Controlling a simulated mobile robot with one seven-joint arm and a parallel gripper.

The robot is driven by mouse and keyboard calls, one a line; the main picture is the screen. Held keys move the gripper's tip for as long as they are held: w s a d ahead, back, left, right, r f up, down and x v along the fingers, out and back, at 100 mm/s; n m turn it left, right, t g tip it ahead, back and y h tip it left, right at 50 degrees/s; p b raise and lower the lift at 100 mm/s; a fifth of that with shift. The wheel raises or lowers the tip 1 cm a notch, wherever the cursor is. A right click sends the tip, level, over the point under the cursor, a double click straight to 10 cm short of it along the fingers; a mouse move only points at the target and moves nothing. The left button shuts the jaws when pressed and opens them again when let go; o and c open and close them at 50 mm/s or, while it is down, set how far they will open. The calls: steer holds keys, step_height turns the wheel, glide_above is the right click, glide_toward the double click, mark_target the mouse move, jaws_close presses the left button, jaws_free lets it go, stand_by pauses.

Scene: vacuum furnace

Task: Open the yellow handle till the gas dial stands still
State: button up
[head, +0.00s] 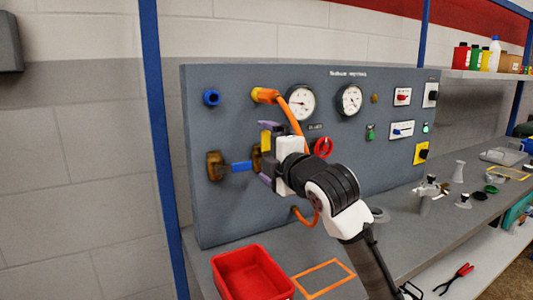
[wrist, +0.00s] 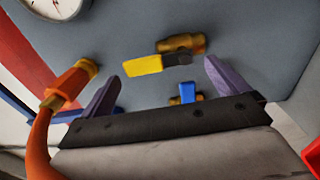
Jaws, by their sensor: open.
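The yellow handle (wrist: 143,66) sits on a brass valve (wrist: 182,42) on the grey panel. In the wrist view it lies crosswise in the space between my two purple fingers, with a gap to each. In the head view the yellow handle (head: 265,141) is partly hidden by my gripper (head: 265,152), which is open and empty in front of it. Two round dials, a left one (head: 301,103) and a right one (head: 349,100), are on the panel above. I cannot read which is the gas dial. A dial (wrist: 55,4) is cut off in the wrist view.
A blue handle (head: 238,167) on another brass valve (head: 215,166) is close to my gripper's left. An orange hose (head: 293,120) runs down behind my gripper from its fitting. A red emergency-style knob (head: 323,147) is to the right. A red bin (head: 246,276) stands below on the bench.

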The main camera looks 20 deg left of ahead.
steer(key=b+v, duration=0.1)
steer(key=v, duration=1.2)
steer(key=shift+d+b, duration=0.15)
steer(key=shift+b, duration=0.25)
steer(key=shift+s, duration=0.15)
